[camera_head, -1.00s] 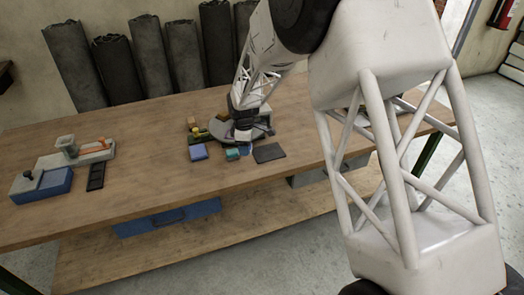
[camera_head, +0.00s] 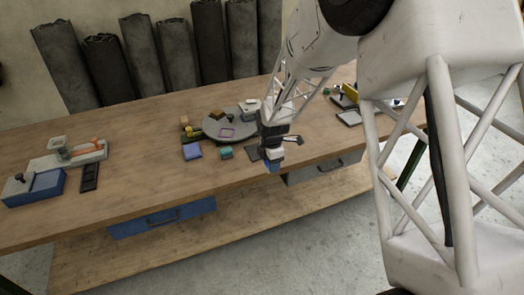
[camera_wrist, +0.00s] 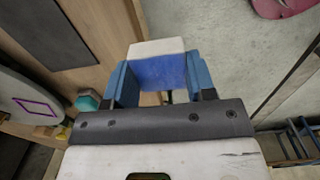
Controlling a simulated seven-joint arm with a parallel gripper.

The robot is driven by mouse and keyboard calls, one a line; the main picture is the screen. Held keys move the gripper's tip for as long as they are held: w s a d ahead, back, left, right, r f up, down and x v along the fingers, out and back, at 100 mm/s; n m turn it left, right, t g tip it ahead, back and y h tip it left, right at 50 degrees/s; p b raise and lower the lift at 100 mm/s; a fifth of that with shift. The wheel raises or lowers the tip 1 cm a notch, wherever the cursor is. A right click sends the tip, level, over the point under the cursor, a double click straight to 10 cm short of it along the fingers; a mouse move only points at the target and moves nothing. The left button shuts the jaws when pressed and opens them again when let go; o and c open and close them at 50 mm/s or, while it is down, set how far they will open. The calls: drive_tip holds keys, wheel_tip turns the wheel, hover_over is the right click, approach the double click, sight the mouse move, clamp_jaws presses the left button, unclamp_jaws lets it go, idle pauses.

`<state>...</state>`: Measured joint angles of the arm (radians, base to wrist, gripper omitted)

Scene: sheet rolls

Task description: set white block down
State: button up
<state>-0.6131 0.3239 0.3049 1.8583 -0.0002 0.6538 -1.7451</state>
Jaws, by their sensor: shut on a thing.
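My gripper (camera_wrist: 160,84) has blue fingers, shut on the white block (camera_wrist: 155,47). The block shows a white face and a blue-looking face between the fingers in the wrist view. In the head view, my gripper (camera_head: 272,165) is at the table's front edge, right of and in front of a dark flat plate (camera_head: 252,153). In the wrist view, the floor shows beyond the block and the dark plate (camera_wrist: 47,30) lies up and to the left. The block is hard to make out in the head view.
A round grey turntable (camera_head: 225,132) with a purple outline on it stands behind left. A teal block (camera_head: 226,153) and a blue-violet block (camera_head: 192,151) lie in front of it. A blue drawer (camera_head: 163,219) hangs under the table (camera_head: 130,190), whose front left is bare.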

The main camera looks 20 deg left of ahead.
approach(251, 150)
drive_tip(key=shift+w+d+f, duration=0.35)
drive_tip(key=shift+d+f, duration=0.2)
drive_tip(key=shift+d, duration=0.15)
drive_tip(key=shift+w+d+f, duration=0.3)
drive_tip(key=shift+d+f, duration=0.25)
drive_tip(key=shift+d, duration=0.15)
drive_tip(key=shift+w+d+f, duration=0.35)
drive_tip(key=shift+d+f, duration=0.2)
drive_tip(key=shift+d, duration=0.15)
drive_tip(key=shift+f, duration=1.75)
drive_tip(key=shift+f, duration=0.15)
drive_tip(key=o, duration=1.2)
drive_tip(key=shift+c, duration=0.2)
